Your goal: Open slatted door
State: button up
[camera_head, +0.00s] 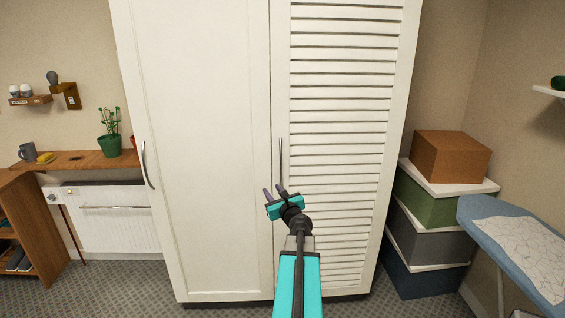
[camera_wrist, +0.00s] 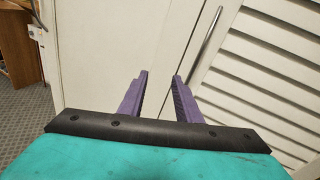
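The white slatted door (camera_head: 340,130) is the right door of a tall cupboard and looks shut, level with its neighbour. Its thin vertical metal handle (camera_head: 281,160) is on the door's left edge. My gripper (camera_head: 275,190) is in front of the cupboard, near the lower end of that handle. In the wrist view the purple fingers (camera_wrist: 160,76) are apart with nothing between them. The handle (camera_wrist: 207,48) shows there beyond and to the right of the right finger, and the slats (camera_wrist: 262,70) are at the right. The gap between fingertips and handle is hard to judge.
A plain white door (camera_head: 205,140) with its own handle (camera_head: 145,165) is at the left. Stacked boxes (camera_head: 435,205) and an ironing board (camera_head: 520,240) stand at the right. A wooden shelf unit (camera_head: 35,230) is at the far left. Some carpet (camera_head: 125,280) is clear.

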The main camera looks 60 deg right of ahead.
aim_at(281, 162)
jog(key=s+d+r+m+h, duration=0.2)
jog(key=s+d+r+m, duration=0.1)
jog(key=s+d+r, duration=0.1)
jog(key=shift+s+d+r+g, duration=0.25)
jog(key=shift+s+r+g, duration=0.2)
jog(key=shift+s, duration=0.15)
jog(key=shift+w, duration=0.1)
jog(key=shift+p+x, duration=1.75)
jog(key=shift+x, duration=5.1)
grip_shut()
jog(key=shift+d+r, duration=0.15)
